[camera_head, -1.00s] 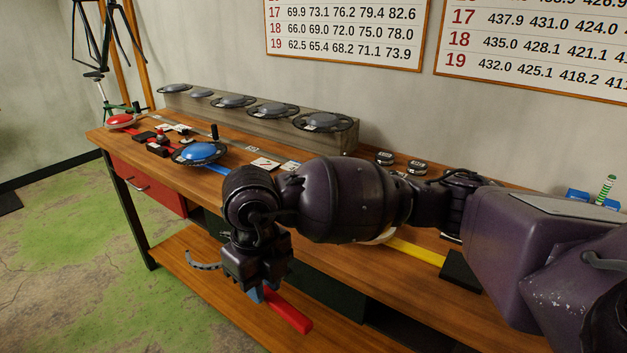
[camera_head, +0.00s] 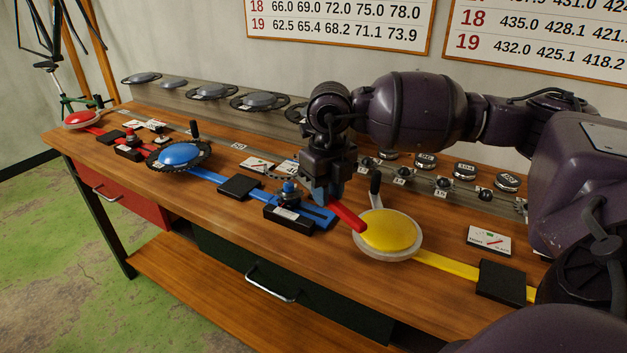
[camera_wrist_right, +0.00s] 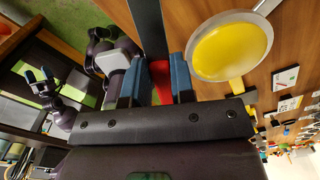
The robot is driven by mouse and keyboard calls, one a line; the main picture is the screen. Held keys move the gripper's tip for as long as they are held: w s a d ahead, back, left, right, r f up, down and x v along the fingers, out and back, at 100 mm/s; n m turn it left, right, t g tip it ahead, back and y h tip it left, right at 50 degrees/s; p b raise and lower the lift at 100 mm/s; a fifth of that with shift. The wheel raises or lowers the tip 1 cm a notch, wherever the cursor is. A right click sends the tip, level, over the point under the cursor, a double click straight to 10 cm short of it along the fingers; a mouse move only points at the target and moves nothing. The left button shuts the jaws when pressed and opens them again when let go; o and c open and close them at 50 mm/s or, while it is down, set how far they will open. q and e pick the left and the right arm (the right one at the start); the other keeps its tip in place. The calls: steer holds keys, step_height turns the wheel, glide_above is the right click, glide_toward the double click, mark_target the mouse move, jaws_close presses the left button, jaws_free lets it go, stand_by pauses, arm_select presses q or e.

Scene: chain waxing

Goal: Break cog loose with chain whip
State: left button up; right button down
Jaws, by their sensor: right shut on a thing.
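My right gripper (camera_head: 326,196) is shut on the red handle (camera_head: 348,215) of the chain whip, just above the bench. In the right wrist view the red handle (camera_wrist_right: 161,82) sits between the blue fingers (camera_wrist_right: 157,84), with a dark bar running up from it. A dark, curved chain piece (camera_head: 268,178) shows left of the gripper. A blue fixture (camera_head: 318,217) with a small blue-topped post (camera_head: 289,190) stands beside and below the gripper; any cog there is too small to make out. My left gripper (camera_wrist_right: 38,76) shows small in the right wrist view, its opening unclear.
A yellow disc (camera_head: 388,231) with an upright handle stands close right of the red handle. A blue disc (camera_head: 180,155) and a red disc (camera_head: 82,118) are farther left. Black blocks, cards and round weights crowd the bench (camera_head: 210,225); its front strip is clear.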

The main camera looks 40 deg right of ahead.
steer(key=shift+f, duration=0.15)
steer(key=shift+s+f, duration=0.15)
steer(key=shift+s, duration=0.05)
steer(key=shift+f+b, duration=0.3)
steer(key=shift+f, duration=0.3)
steer(key=shift+w+f+b, duration=0.1)
steer(key=shift+f+b, duration=0.5)
steer(key=shift+f, duration=0.55)
arm_select(q)
steer(key=shift+s+f, duration=0.2)
steer(key=shift+f, duration=0.3)
steer(key=shift+s+f, duration=0.2)
steer(key=shift+f, duration=0.25)
steer(key=shift+r, duration=0.1)
steer(key=shift+s+f, duration=0.1)
steer(key=shift+f, duration=0.1)
arm_select(e)
steer(key=shift+f, duration=0.25)
